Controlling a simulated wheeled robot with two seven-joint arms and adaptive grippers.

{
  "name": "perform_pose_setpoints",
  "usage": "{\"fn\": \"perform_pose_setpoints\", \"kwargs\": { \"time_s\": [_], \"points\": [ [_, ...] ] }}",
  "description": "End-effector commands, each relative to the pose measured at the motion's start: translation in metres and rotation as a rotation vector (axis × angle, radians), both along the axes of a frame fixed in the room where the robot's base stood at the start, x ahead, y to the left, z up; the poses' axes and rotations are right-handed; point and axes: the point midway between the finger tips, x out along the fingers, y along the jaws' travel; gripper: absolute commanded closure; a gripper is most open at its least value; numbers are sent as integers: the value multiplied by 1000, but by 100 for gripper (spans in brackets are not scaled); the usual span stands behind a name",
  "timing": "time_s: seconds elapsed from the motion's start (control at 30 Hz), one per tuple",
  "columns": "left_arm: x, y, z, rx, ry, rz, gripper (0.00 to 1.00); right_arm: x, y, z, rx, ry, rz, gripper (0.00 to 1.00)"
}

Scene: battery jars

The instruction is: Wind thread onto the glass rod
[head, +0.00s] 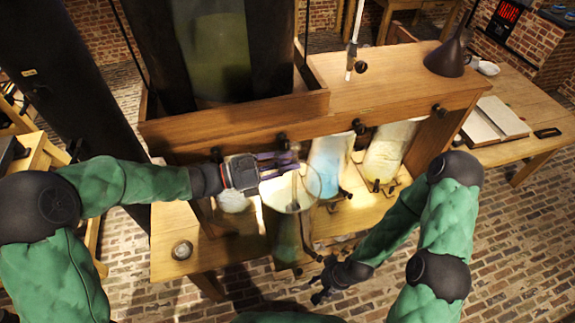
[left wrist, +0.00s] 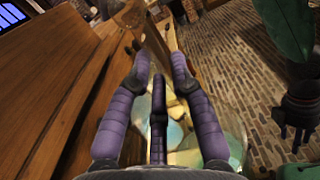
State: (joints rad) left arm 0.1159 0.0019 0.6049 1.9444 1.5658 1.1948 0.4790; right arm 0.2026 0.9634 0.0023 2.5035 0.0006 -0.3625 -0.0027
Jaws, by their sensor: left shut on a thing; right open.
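My left gripper (head: 288,160) has purple fingers and is shut at the rim of a large round glass jar (head: 290,205) in front of the wooden bench. The fingers (left wrist: 160,75) also show in the left wrist view, above round glass. What they hold is too thin or hidden to make out. My right gripper (head: 323,288) is open, low in front of the bench and apart from the jars. A pale upright rod (head: 354,35) with a dark clamp stands over the bench top; I cannot tell if it is the glass rod. I cannot make out any thread.
A bluish jar (head: 326,165) and a yellowish jar (head: 392,150) stand right of the large jar, below the wooden ledge (head: 235,122). A dark funnel (head: 448,56) is on the bench top. An open book (head: 494,122) lies on the right table. The brick floor in front is clear.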

Motion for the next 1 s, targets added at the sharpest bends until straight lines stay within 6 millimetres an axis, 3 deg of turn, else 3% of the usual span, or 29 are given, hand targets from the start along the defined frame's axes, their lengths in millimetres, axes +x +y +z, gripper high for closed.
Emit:
{"fn": "perform_pose_setpoints", "kwargs": {
  "time_s": [0.03,0.1,0.3,0.67,1.0],
  "points": [
    [-1,0,21,0,-2,0,100,0,0,17,0,0,0,54],
    [-2,0,37,0,-4,1,100,0,0,27,0,0,0,54],
    [-5,1,65,-1,-3,1,100,0,0,46,0,0,0,54],
    [-6,0,79,-1,-3,1,100,0,0,55,0,1,0,54],
    [-6,1,110,-1,-3,1,100,0,0,77,0,0,0,54]
  ]
}}
